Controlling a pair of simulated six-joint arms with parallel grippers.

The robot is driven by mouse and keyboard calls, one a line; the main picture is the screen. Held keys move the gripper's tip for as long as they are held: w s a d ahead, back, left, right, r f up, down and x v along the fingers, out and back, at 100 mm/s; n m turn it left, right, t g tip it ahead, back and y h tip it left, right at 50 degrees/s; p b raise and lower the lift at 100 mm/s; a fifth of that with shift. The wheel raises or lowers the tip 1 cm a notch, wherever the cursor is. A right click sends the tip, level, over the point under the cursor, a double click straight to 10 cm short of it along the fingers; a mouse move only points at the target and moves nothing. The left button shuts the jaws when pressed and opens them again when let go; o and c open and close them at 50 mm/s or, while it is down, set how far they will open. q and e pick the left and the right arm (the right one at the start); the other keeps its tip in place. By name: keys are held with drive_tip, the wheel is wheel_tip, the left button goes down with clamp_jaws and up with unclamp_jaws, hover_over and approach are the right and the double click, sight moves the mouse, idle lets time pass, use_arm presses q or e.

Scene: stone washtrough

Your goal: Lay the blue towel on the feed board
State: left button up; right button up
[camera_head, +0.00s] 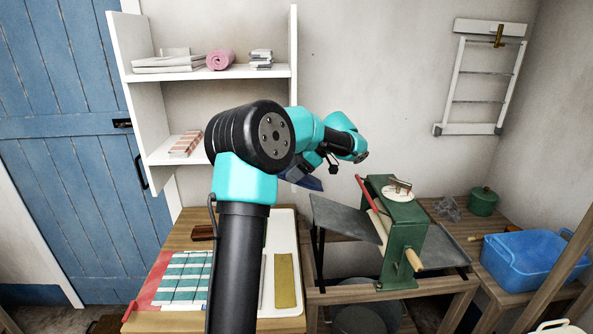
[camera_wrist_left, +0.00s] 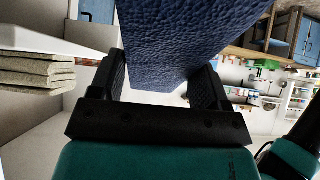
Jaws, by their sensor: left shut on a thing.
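The blue towel (camera_wrist_left: 190,40) is dark blue with a bumpy weave and fills the upper middle of the left wrist view. My left gripper (camera_wrist_left: 158,85) is shut on it, with one finger on each side. In the head view a small dark blue part of the towel (camera_head: 304,181) shows below my left arm; the arm hides the rest. The feed board (camera_head: 343,217) is a sloping grey board on the left side of the green mangle (camera_head: 405,235). Its visible surface is bare. The towel is above and left of it. My right gripper is not in view.
A red-handled lever (camera_head: 367,193) rises beside the mangle. A blue tub (camera_head: 535,262) and a green pot (camera_head: 483,201) stand at right. Striped cloth (camera_head: 183,280) and an olive cloth (camera_head: 284,280) lie at lower left. White shelves (camera_head: 240,72) stand behind my arm.

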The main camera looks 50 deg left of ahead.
use_arm(q)
drive_tip(key=shift+w+f, duration=0.1)
drive_tip(key=shift+f, duration=0.05)
hover_over(316, 207)
drive_tip(key=s+a, duration=0.2)
drive_tip(key=s, duration=0.1)
drive_tip(key=shift+f, duration=3.3)
drive_tip(key=shift+w+d+f, duration=0.95)
drive_tip(key=shift+w+f, duration=0.2)
drive_tip(key=shift+w, duration=0.15)
drive_tip(key=shift+w+d+f, duration=0.95)
drive_tip(key=shift+w+f, duration=0.15)
drive_tip(key=shift+w, duration=0.15)
drive_tip(key=o, duration=1.2)
